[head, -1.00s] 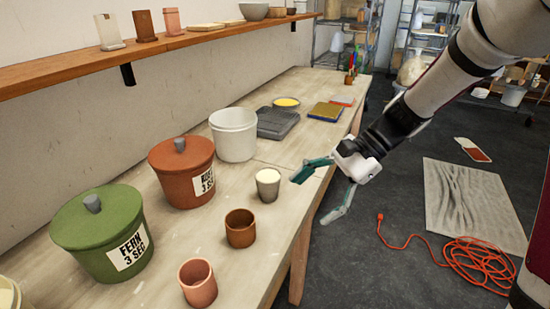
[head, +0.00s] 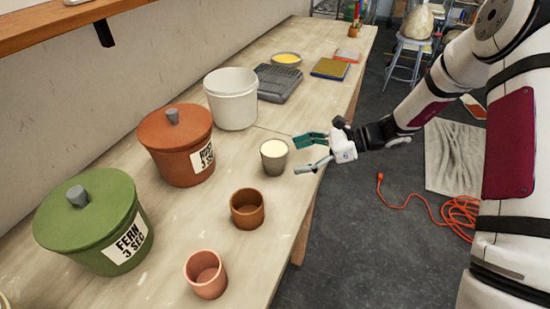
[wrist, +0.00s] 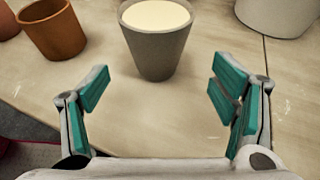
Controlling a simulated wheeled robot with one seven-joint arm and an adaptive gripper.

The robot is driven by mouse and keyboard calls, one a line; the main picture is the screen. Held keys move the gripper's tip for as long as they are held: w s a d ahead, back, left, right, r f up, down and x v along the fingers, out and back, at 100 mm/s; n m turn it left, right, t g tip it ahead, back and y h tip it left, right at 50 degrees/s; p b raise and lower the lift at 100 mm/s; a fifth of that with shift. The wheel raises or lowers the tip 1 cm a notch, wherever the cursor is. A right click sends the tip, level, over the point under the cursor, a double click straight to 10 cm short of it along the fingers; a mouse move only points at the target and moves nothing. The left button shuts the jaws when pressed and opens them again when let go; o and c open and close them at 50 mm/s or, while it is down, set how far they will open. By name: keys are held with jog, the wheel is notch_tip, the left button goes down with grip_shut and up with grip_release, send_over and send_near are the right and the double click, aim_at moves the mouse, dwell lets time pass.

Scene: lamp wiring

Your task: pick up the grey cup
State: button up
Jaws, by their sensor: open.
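The grey cup (head: 274,158) stands upright on the table near its right edge, with a cream-coloured surface inside its rim. In the wrist view the grey cup (wrist: 158,45) is straight ahead, beyond the fingertips and roughly centred between them. My gripper (head: 307,155) is to the right of the cup in the head view, low over the table's edge. Its teal-padded fingers are spread apart, with nothing between them, and it also shows in the wrist view (wrist: 157,88). The fingers appear apart from the cup.
A brown cup (head: 247,209) and a pink cup (head: 205,275) stand nearer on the table (head: 170,235). An orange cable (head: 405,203) lies on the floor.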

aim_at(274, 161)
jog(key=shift+x, duration=0.9)
jog(key=shift+s+r+p+x, duration=0.15)
jog(key=shift+p+x, duration=0.1)
jog(key=shift+x, duration=1.15)
jog(key=shift+s+r+p+x, duration=0.1)
jog(key=shift+r+p+x, duration=0.15)
jog(key=shift+x, duration=1.15)
jog(key=shift+a, duration=0.1)
jog(key=c, duration=1.7)
